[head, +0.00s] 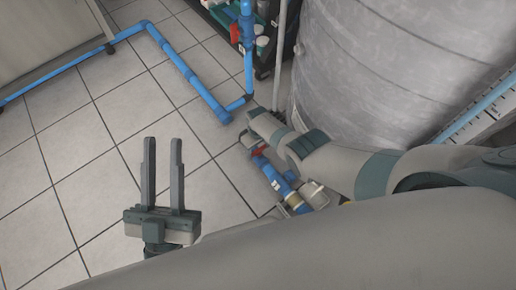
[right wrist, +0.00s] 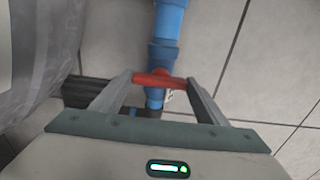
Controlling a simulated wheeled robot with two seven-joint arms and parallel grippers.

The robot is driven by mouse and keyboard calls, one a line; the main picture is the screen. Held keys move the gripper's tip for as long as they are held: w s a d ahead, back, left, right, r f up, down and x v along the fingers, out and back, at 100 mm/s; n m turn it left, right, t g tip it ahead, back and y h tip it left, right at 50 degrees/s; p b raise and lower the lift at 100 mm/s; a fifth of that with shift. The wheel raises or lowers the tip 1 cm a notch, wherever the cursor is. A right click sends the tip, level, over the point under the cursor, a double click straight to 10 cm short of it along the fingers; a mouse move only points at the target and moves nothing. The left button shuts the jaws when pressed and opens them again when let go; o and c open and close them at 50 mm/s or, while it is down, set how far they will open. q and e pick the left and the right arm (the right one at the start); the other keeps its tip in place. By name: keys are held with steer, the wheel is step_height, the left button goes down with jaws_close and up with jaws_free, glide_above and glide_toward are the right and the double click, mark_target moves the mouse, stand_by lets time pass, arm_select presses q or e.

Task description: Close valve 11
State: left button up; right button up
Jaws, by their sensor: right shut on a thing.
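The valve's red handle (right wrist: 155,77) sits on a blue pipe (right wrist: 166,22) in the right wrist view. It lies crosswise to the pipe. My right gripper (right wrist: 160,81) is shut on the handle, one finger at each end. In the head view the red handle (head: 258,150) shows at the end of a blue pipe section (head: 271,175) with a pale label too small to read. My right arm hides part of the valve and the gripper there. My left gripper (head: 163,143) is open and empty above the floor, well left of the valve.
A large grey wrapped tank (head: 375,65) stands behind my right arm. Blue floor pipes (head: 185,70) run at the upper left, and an upright pipe has another red handle (head: 235,32). A dark shelf (head: 268,45) holds items.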

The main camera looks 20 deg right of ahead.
arm_select(q)
steer(key=shift+w+r, duration=0.1)
steer(key=shift+r, duration=0.15)
arm_select(e)
steer(key=shift+w+a, duration=0.1)
steer(key=o, duration=1)
steer(key=shift+o, duration=0.2)
